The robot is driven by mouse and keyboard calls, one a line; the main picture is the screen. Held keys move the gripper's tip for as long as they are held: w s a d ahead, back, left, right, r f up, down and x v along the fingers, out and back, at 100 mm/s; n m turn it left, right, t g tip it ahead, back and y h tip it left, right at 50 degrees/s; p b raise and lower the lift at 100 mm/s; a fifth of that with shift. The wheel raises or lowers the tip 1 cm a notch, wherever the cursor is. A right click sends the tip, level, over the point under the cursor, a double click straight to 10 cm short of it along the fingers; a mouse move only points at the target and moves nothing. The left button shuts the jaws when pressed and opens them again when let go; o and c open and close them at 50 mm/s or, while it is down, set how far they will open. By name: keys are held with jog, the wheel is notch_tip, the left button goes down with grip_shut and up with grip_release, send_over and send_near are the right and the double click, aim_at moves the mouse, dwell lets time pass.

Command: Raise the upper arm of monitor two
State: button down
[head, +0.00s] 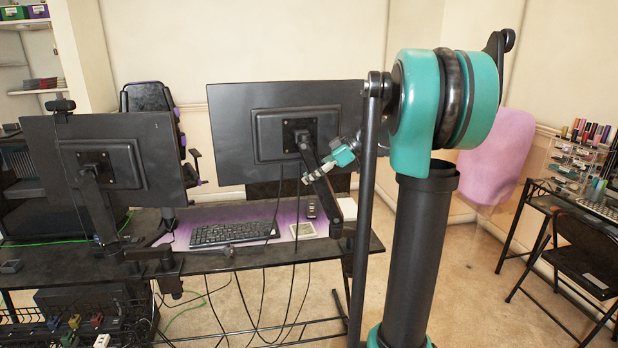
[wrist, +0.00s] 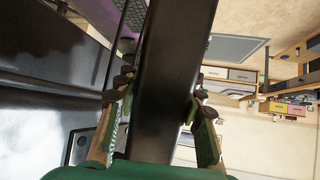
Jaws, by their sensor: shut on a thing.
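Two dark monitors are seen from behind in the head view. The right monitor (head: 229,131) stands higher than the left monitor (head: 40,150). The upper arm (head: 327,201) of the right monitor is a dark bar that slopes from the mount behind the screen down to the right. My gripper (head: 319,174) is shut on this arm, partway along it. In the wrist view the arm (wrist: 172,60) runs between the two fingers of my gripper (wrist: 160,95), with one finger on each side. The left monitor's upper arm (head: 99,207) is free.
A black desk (head: 215,262) carries a keyboard (head: 234,233) on a purple mat. Cables hang below it. A chair (head: 150,100) stands behind the desk. A side table and folding chair (head: 578,250) are at the right. The floor between is clear.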

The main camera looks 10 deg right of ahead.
jog(key=shift+d+r, duration=0.1)
jog(key=c, duration=0.9)
grip_release()
jog(key=shift+d, duration=0.1)
jog(key=v, duration=1.2)
